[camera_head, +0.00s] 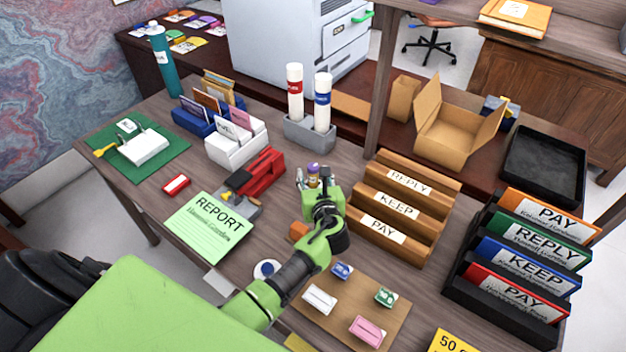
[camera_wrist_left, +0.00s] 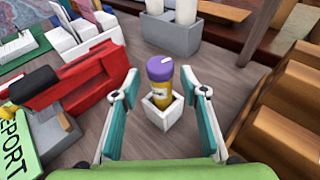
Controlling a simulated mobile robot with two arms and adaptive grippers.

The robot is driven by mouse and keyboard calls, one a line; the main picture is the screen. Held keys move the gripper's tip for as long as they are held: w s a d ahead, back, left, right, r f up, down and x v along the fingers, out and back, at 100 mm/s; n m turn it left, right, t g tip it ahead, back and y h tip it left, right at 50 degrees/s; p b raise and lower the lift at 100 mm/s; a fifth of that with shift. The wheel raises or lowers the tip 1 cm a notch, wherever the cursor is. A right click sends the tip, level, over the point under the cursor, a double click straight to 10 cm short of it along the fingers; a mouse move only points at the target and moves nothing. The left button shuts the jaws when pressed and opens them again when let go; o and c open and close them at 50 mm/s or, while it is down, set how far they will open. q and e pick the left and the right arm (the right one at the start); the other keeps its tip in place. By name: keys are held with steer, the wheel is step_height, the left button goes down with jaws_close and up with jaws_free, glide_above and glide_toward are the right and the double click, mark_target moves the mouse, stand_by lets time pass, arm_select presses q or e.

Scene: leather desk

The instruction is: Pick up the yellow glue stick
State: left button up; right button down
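The yellow glue stick (camera_wrist_left: 160,92) has a purple cap and stands upright in a small white square holder (camera_wrist_left: 161,117). In the head view only the cap end of the glue stick (camera_head: 313,170) shows clearly above my left gripper (camera_head: 307,181). In the left wrist view my left gripper (camera_wrist_left: 159,76) is open, with one teal-and-grey finger on each side of the glue stick. Gaps show between the fingers and the stick. The holder is mostly hidden in the head view. My right gripper is not in view.
A red stapler-like object (camera_wrist_left: 78,92) lies close left of the left finger. Wooden stepped racks (camera_head: 395,215) stand close on the right. A grey holder with two white tubes (camera_head: 309,134) stands behind. A green REPORT sheet (camera_head: 208,230) lies at the left.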

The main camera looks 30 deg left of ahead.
arm_select(q)
steer(key=shift+x, duration=0.9)
steer(key=shift+d+f, duration=0.1)
steer(key=shift+f, duration=0.05)
steer(key=shift+c, duration=0.5)
jaws_close()
step_height(320, 180, up, 10)
steer(key=shift+r+p, duration=0.1)
steer(key=shift+p, duration=0.35)
